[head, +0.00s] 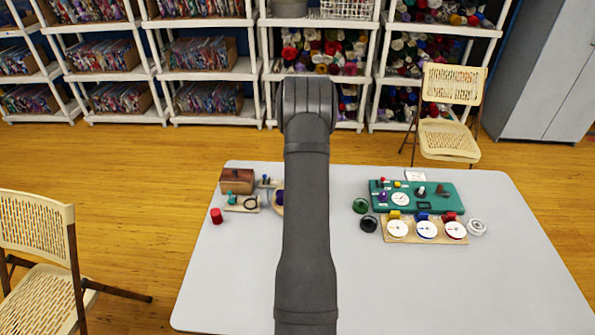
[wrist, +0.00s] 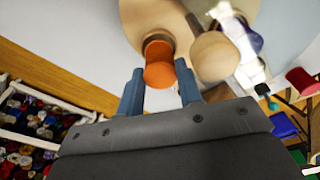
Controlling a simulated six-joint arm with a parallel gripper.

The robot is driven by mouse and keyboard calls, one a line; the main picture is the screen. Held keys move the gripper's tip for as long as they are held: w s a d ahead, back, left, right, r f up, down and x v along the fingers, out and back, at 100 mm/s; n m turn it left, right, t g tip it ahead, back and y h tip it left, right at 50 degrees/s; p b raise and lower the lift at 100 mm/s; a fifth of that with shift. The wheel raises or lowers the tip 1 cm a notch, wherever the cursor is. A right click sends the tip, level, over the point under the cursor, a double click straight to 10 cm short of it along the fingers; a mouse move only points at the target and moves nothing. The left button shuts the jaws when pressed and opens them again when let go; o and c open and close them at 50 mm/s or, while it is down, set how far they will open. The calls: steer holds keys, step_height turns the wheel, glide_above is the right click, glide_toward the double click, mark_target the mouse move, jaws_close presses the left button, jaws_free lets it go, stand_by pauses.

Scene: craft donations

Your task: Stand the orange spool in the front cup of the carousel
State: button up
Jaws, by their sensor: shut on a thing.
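The orange spool (wrist: 159,73) shows in the wrist view between the fingertips of my gripper (wrist: 160,68), which is shut on it. Its far end is at a brown round cup (wrist: 156,37) on the tan disc of the carousel (wrist: 142,13). Whether the spool is inside the cup or just above it, I cannot tell. A pale round knob (wrist: 215,57) stands right beside the spool. In the head view my arm hides the gripper, the spool and most of the carousel; only a tan edge (head: 278,210) shows.
A red spool (head: 216,215) stands on the table's left, near a brown wooden box (head: 237,180). A green board (head: 440,195) and a wooden board with white dials (head: 410,238) lie on the right. The front of the grey table (head: 430,295) is clear.

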steer(key=shift+f, duration=0.7)
steer(key=shift+f, duration=0.1)
steer(key=o, duration=0.9)
steer(key=shift+s+f, duration=0.1)
steer(key=shift+d+r, duration=0.15)
steer(key=shift+r, duration=3.7)
